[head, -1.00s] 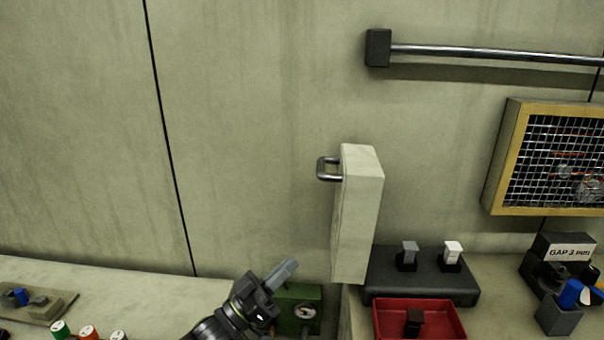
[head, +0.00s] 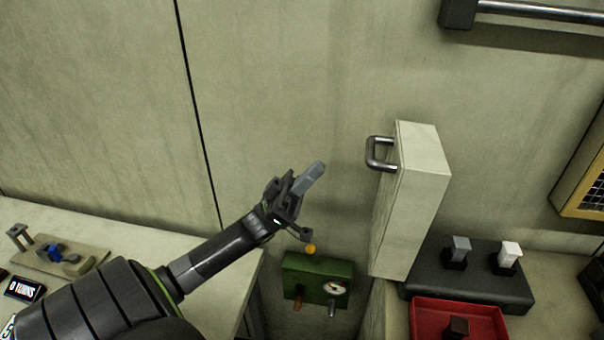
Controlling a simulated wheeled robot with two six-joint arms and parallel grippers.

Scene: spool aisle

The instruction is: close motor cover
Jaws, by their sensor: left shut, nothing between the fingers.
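A pale cream panel (head: 408,215) with a metal handle (head: 375,155) on its left side stands out from the wall at right of centre; it looks like the motor cover, swung open. What lies behind it is hidden. My left gripper (head: 312,180) is shut and empty. In the picture it is left of the handle and slightly lower, apart from it. My right gripper is not in view.
Below my left gripper is a green box (head: 318,278) with a gauge. A black block (head: 480,283) with two switches and a red tray (head: 455,313) stand right of the panel. A bench (head: 110,228) is at left, and a rail (head: 540,14) is above right.

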